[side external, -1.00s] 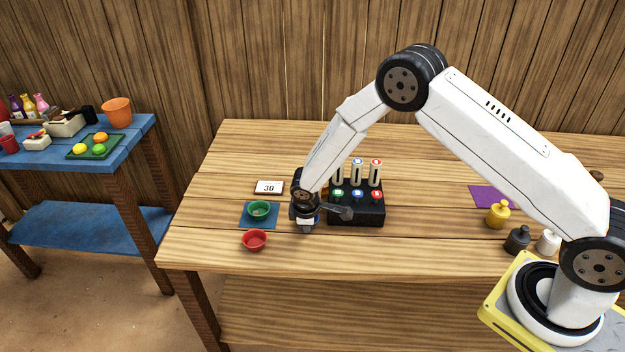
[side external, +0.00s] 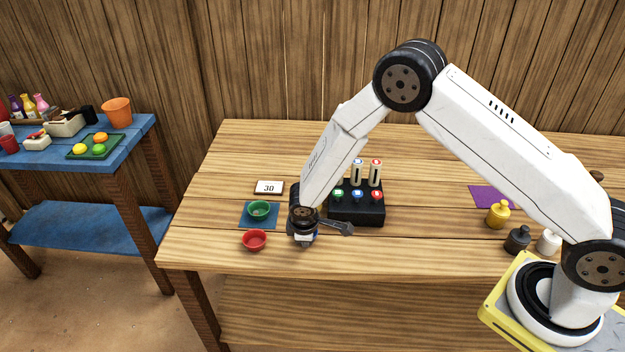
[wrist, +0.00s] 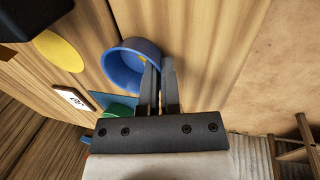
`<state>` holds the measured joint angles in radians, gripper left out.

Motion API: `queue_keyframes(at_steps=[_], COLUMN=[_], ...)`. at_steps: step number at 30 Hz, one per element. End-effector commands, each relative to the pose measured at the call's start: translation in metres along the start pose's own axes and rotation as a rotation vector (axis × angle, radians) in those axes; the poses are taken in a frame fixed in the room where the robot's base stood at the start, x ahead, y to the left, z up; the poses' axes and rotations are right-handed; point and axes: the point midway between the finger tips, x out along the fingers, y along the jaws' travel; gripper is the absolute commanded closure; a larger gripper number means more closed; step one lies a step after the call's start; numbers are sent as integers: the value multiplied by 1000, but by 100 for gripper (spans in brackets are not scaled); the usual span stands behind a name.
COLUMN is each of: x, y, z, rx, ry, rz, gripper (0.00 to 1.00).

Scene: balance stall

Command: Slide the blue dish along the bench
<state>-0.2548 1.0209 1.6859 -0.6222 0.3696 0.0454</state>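The blue dish (wrist: 122,74) is in the upper middle of the wrist view, standing on the wooden bench (wrist: 210,40). My gripper (wrist: 159,64) is at the dish's right rim, one fingertip inside the dish and the other outside, with only a narrow gap between them. The fingers look closed on the rim wall. In the side view, my gripper (side external: 304,242) is low over the front left part of the bench and hides the dish.
A red dish (side external: 255,240) stands to my gripper's left. A green dish (side external: 259,209) sits on a blue mat (side external: 246,221) by a "30" card (side external: 269,187). A black rack (side external: 357,212) stands close at right. A yellow disc (wrist: 58,50) lies beyond the blue dish.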

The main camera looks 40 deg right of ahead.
Motion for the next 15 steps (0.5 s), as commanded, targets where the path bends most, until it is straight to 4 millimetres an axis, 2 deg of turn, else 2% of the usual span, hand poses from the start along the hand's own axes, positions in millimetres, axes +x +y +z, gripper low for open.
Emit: queue_keyframes(at_steps=[2,3,6,15], x=[0,0,0,0], y=[0,0,0,0], z=[0,0,0,0], rx=[0,0,0,0], ry=[0,0,0,0], rz=[0,0,0,0], gripper=[100,84,55,55])
